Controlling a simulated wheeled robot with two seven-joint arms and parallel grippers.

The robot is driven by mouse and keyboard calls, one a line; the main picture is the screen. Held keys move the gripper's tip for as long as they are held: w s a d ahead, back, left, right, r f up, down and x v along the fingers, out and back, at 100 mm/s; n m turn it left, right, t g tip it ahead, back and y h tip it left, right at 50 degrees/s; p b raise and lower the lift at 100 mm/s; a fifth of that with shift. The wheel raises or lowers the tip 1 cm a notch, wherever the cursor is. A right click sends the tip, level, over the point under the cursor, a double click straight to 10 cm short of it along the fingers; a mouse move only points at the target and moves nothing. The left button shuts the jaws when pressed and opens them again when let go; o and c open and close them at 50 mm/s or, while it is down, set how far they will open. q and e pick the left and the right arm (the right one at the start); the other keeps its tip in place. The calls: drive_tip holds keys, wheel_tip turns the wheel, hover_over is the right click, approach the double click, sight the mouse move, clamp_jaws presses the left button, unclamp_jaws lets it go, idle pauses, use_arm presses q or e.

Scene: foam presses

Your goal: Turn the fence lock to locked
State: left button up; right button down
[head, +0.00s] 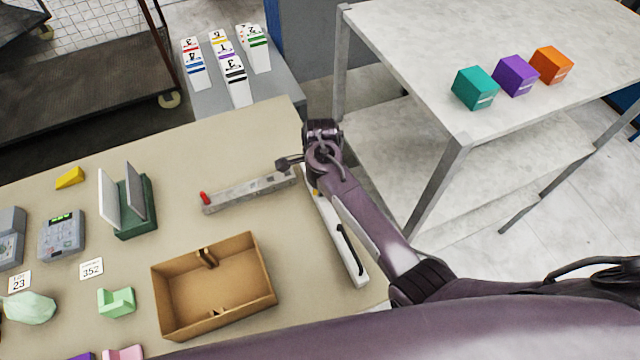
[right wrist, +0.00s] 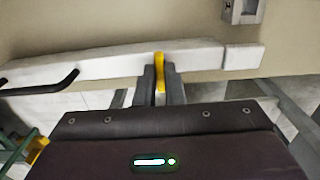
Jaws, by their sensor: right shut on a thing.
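The yellow lock lever (right wrist: 159,62) stands upright against the side of a long white bar (right wrist: 105,65) in the right wrist view. My right gripper (right wrist: 161,86) is shut on it, with one dark finger on each side. In the head view, a small bit of yellow (head: 316,192) shows below my right wrist, on the white bar (head: 326,222) at the table's right edge; my wrist hides the gripper's fingers there. A black handle (head: 350,249) lies along the bar. My left gripper is not in view.
A grey metal rail (head: 250,191) with a red tip lies left of my wrist. An open cardboard box (head: 160,290) and a green stand (head: 140,218) are on the beige table. A white shelf table (head: 420,60) with coloured boxes stands beyond the right edge.

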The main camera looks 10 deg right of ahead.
drive_tip(key=shift+r, duration=0.1)
idle(0.3)
drive_tip(key=c, duration=1.5)
unclamp_jaws()
drive_tip(key=shift+d, duration=0.1)
wheel_tip(320, 180, up, 8)
drive_tip(key=shift+f+b, duration=0.15)
drive_tip(key=shift+b, duration=0.75)
